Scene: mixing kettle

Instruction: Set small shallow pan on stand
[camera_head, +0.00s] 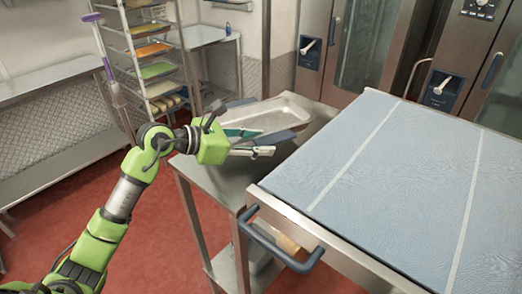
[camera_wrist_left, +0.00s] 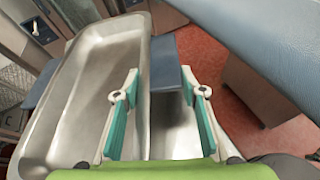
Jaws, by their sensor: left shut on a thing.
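The small shallow pan (camera_head: 285,112), a grey metal rectangular tray with a raised rim, is at the far end of the steel stand (camera_head: 192,170). I cannot tell whether the pan touches the stand. My right gripper is out of view.
A cart with a blue top (camera_head: 380,150) and a dark handle (camera_head: 272,245) stands close on the right. A rack with several coloured trays (camera_head: 150,50) and steel tables (camera_head: 60,80) are behind to the left. Red floor is open at the left.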

